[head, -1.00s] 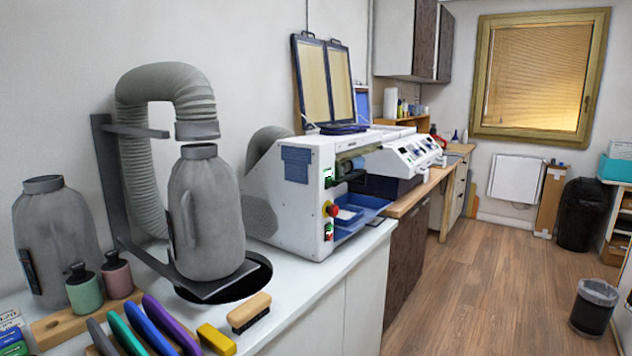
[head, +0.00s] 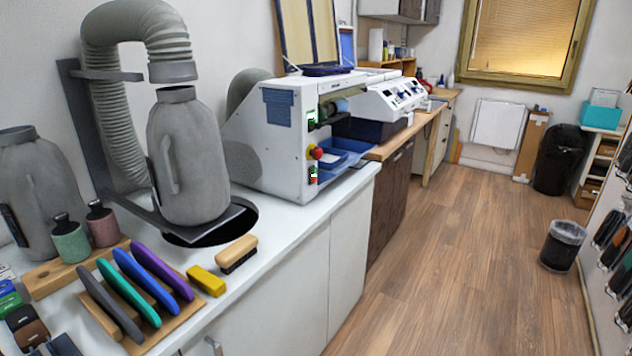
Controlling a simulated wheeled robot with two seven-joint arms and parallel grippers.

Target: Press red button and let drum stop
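The white machine (head: 268,152) stands on the white counter, with a blue tray (head: 343,157) in its open front. A round red button (head: 316,153) sits on a yellow base on the machine's front panel. Below it is a small switch plate (head: 313,175) with green and red parts. A grey roller end, perhaps the drum (head: 342,107), shows partly inside the opening; whether it turns cannot be told. Neither of my grippers is in view.
A grey canister (head: 187,160) stands under a ribbed hose on the counter, left of the machine. A brush (head: 237,253), a yellow block (head: 206,280) and several coloured tools lie nearer. The wooden floor (head: 440,240) at right is clear, with a bin (head: 562,246) farther off.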

